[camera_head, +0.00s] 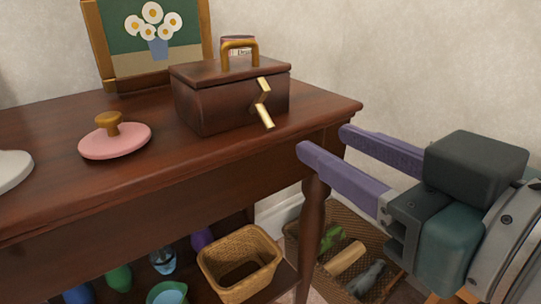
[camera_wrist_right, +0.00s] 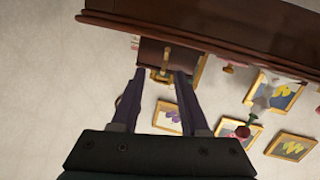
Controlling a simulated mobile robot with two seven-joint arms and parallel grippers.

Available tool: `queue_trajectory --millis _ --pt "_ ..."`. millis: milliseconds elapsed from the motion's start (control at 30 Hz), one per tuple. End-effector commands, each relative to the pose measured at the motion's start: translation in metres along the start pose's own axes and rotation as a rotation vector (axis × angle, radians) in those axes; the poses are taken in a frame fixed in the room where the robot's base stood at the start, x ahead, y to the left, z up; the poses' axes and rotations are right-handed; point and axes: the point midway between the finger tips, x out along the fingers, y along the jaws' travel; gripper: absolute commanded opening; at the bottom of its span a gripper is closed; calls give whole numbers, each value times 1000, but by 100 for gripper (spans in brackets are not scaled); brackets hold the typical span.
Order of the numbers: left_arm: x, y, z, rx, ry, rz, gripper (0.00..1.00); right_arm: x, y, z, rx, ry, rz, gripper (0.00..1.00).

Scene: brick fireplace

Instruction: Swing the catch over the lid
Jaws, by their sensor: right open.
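A dark wooden box (camera_head: 222,107) stands on the table with its hinged-looking lid (camera_head: 215,72) down. In the right wrist view the open fingers (camera_wrist_right: 160,74) point toward the box. My left gripper is out of view.
A pink lid with wooden knob (camera_head: 115,142) lies left of the box on the table (camera_head: 60,190). A framed flower picture (camera_head: 150,40) stands behind. Below are a wicker basket (camera_head: 240,262) and a larger basket (camera_head: 345,215). The table's right edge is close to my fingers.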

Motion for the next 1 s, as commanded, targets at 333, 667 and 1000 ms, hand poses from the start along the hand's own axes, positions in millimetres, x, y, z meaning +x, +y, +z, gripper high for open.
queue_trajectory --millis 333,667,1000 --pt "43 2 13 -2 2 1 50 18 -12 14 -24 143 -27 45" --pt "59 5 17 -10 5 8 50 72 -13 7 -23 143 -26 45" --pt "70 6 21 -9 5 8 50 108 -14 1 -24 138 -27 45"
